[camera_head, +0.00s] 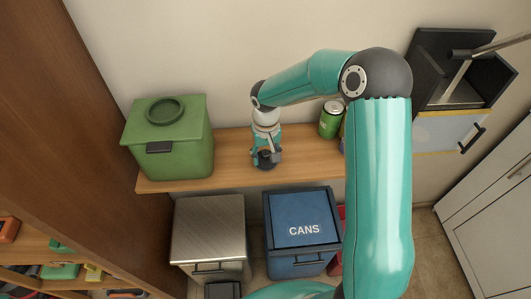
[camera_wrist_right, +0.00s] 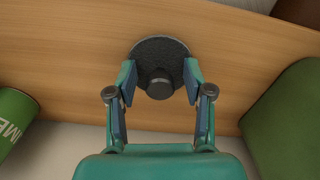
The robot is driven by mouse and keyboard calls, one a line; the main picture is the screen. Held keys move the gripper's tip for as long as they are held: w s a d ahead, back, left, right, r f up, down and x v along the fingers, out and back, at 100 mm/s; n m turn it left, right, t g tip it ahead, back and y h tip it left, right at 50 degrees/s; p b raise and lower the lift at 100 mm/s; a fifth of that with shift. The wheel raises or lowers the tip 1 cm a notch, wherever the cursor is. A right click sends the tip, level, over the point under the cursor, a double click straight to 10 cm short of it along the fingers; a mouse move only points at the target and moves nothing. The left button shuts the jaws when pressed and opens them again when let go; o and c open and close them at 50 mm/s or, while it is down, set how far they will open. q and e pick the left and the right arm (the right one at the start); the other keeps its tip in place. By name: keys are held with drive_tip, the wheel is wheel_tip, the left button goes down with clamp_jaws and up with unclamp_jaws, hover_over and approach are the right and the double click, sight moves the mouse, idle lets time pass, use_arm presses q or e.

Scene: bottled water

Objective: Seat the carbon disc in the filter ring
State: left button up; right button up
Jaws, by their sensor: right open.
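A dark green ring (camera_head: 164,110) on the green box's lid may be the filter ring. My left gripper is not in view.
The green box (camera_head: 185,165) stands on the shelf (camera_head: 225,175) to the left. A green can (camera_head: 330,120) stands to the right of the gripper. Below the shelf are a metal-lidded bin (camera_head: 208,228) and a blue CANS bin (camera_head: 302,215). The wall is close behind.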

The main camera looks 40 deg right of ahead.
sight(266, 152)
drive_tip(key=shift+r, duration=0.4)
wheel_tip(266, 152, up, 10)
drive_tip(key=shift+r+b, duration=0.15)
drive_tip(key=shift+b, duration=0.3)
drive_tip(key=o, duration=0.9)
drive_tip(key=r, duration=0.3)
drive_tip(key=r+b, duration=0.1)
drive_tip(key=shift+w+d+r, duration=0.2)
drive_tip(key=shift+w+r, duration=0.1)
wheel_tip(266, 152, down, 11)
drive_tip(key=shift+f+p, duration=0.15)
drive_tip(key=shift+p, duration=0.15)
drive_tip(key=shift+f, duration=0.5)
drive_tip(key=shift+w+f+p, duration=0.1)
drive_tip(key=shift+f+p, duration=0.7)
drive_tip(key=shift+f, duration=1.35)
